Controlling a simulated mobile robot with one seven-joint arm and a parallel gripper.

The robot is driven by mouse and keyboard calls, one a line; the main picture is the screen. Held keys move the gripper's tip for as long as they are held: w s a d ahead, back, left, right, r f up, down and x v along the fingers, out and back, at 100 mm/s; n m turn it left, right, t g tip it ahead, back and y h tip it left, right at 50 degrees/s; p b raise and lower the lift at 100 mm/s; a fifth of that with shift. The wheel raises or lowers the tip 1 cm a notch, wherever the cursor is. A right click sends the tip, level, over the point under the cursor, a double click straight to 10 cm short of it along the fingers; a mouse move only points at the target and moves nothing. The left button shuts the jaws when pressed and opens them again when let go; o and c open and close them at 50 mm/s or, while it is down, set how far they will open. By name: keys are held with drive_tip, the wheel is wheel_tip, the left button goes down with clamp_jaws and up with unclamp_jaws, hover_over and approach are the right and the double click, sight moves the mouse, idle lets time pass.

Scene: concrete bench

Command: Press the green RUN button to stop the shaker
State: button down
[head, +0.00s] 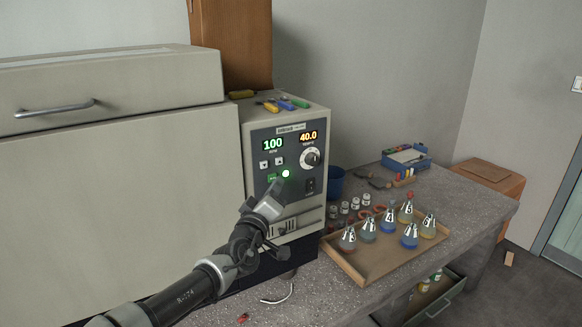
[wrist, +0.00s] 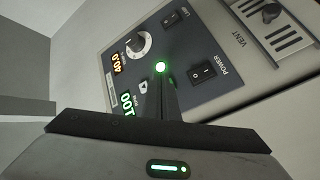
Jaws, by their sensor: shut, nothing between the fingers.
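The shaker's control panel (head: 289,160) is dark, with a green 100 and an orange 40.0 on its displays. A small green label or key (head: 272,177) sits low on the panel, beside a round glowing green spot (head: 286,173). I cannot tell which of the two is the RUN button. My gripper (head: 279,184) is shut and empty, its tips at the panel just below the glowing spot. In the wrist view the shut fingers (wrist: 164,82) point at the glowing spot (wrist: 160,67) and hide part of the panel. Contact cannot be told.
A knob (head: 310,157) and a power switch (head: 309,185) are close by on the panel. A wooden tray (head: 345,264) with several numbered flasks stands right of the shaker. Several white-capped jars (head: 354,201) stand behind it. The big pale lid (head: 110,90) is closed.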

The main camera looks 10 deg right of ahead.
drive_tip(key=shift+w, duration=0.1)
idle(0.6)
drive_tip(key=shift+w+a+b, duration=0.1)
drive_tip(key=shift+w+b, duration=0.2)
drive_tip(key=shift+w, duration=0.1)
drive_tip(key=shift+s, duration=0.5)
idle(0.3)
drive_tip(key=s+d, duration=0.2)
drive_tip(key=s, duration=0.3)
drive_tip(key=shift+s+p, duration=0.35)
drive_tip(key=shift+s, duration=0.05)
idle(0.5)
